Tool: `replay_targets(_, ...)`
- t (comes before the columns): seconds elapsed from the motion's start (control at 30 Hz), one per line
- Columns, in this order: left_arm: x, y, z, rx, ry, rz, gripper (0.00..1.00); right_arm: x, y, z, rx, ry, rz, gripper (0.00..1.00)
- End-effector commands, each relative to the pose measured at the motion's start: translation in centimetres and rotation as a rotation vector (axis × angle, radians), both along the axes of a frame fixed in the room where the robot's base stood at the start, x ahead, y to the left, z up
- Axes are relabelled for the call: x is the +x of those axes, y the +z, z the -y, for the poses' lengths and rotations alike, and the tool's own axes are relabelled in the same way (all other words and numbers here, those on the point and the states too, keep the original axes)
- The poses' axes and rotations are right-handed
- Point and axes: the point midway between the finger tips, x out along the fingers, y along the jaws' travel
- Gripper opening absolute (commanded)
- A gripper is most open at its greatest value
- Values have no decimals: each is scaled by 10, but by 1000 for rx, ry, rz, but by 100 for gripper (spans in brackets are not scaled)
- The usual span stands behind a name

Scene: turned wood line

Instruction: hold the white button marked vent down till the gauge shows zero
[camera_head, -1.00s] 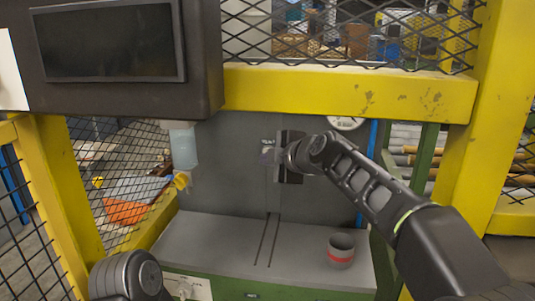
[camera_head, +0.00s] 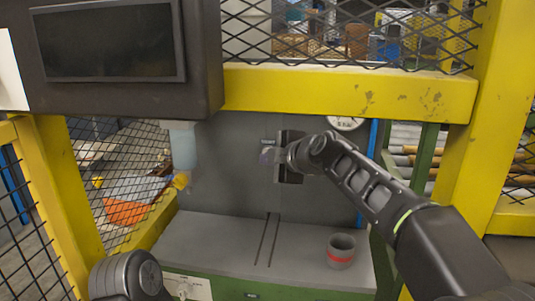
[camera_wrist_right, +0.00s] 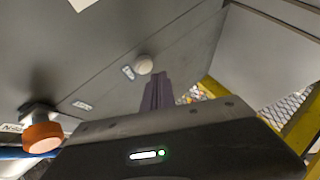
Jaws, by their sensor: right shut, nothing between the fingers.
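The white button (camera_wrist_right: 143,64) is a small round knob on the grey panel in the right wrist view. A small label lies beside it, too blurred to read. My right gripper (camera_wrist_right: 160,77) is shut and empty, its fingertips just right of and below the button; I cannot tell whether they touch it. In the head view the right gripper (camera_head: 266,155) is at the panel, and I cannot make out the button there. The gauge (camera_head: 345,123) is a white dial, partly cut off by the yellow beam; its needle cannot be read. My left gripper is out of view.
An orange knob (camera_wrist_right: 42,137) sticks out of the panel in the right wrist view. A grey cup with a red band (camera_head: 341,251) stands on the bench (camera_head: 225,240). A yellow beam (camera_head: 345,94) and a dark screen (camera_head: 110,40) are above. Mesh is at left.

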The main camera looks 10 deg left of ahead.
Motion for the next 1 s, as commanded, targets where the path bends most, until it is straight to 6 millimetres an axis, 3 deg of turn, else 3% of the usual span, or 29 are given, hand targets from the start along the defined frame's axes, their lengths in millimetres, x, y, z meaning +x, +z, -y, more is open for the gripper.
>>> replay_targets(1.0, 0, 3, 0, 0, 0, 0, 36, 11, 0, 0, -1, -1, 0, 0)
